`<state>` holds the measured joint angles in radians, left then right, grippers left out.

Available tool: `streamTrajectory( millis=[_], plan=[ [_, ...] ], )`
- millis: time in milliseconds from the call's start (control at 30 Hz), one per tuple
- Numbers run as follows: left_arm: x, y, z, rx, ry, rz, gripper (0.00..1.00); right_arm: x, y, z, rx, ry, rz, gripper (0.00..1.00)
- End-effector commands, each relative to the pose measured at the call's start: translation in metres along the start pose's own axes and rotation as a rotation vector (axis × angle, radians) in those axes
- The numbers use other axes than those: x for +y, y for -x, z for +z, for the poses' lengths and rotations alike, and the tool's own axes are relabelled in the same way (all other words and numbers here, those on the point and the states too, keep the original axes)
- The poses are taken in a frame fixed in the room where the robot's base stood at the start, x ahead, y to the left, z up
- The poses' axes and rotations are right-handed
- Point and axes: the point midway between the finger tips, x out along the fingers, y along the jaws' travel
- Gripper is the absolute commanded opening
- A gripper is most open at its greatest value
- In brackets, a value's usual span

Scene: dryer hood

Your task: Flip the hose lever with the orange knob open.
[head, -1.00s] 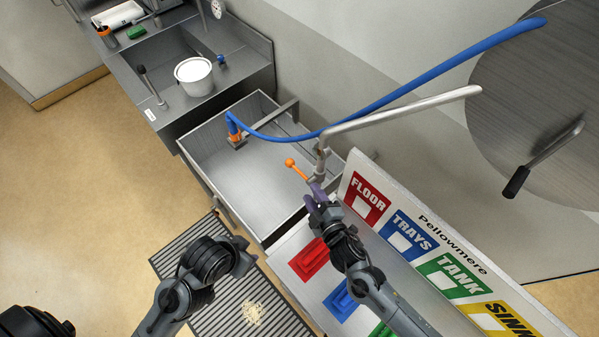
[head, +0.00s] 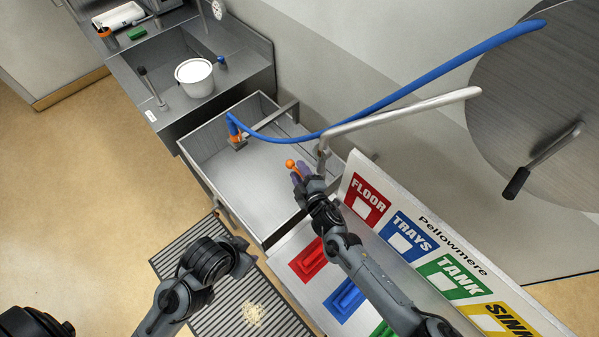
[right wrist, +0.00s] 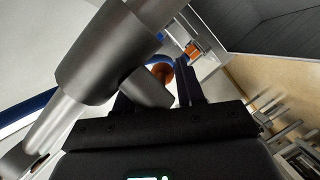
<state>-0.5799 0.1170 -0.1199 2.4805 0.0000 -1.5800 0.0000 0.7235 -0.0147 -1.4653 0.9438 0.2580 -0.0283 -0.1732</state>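The orange knob (head: 290,163) sits over the open steel basin, at the end of the hose lever beside the metal pipe (head: 400,108). The lever's shaft is mostly hidden behind my right gripper (head: 297,173) in the head view. That gripper is at the knob, its fingertips just beside it. In the right wrist view, the orange knob (right wrist: 162,72) shows between the two dark, spread fingers (right wrist: 155,90), partly hidden by a grey cylindrical fitting (right wrist: 145,88). Contact cannot be told.
A blue hose (head: 400,98) runs above the steel basin (head: 195,165). A sign panel (head: 425,222) and red (head: 309,262) and blue (head: 345,298) blocks lie close to my right arm. A white pot (head: 194,77) stands in the sink at the back left.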

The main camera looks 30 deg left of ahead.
Motion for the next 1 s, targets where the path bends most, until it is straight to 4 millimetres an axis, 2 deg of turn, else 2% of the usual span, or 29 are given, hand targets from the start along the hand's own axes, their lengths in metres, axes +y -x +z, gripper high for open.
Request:
streamTrajectory(
  millis=[333, 600, 1000],
  plan=[
    [0.0010, -0.0001, -0.0002, 0.000, 0.004, 0.003, 0.43, 0.0001, -0.0017, -0.0003, 0.001, 0.000, 0.000, 0.38],
    [-0.0005, -0.0003, 0.0002, -0.001, -0.002, -0.002, 0.43, 0.0000, -0.0016, -0.0001, 0.000, 0.000, 0.000, 0.00],
    [-0.0018, -0.0039, 0.0018, -0.002, -0.008, -0.006, 0.43, -0.0018, -0.0019, 0.0006, 0.004, -0.004, 0.005, 0.00]
  ],
)
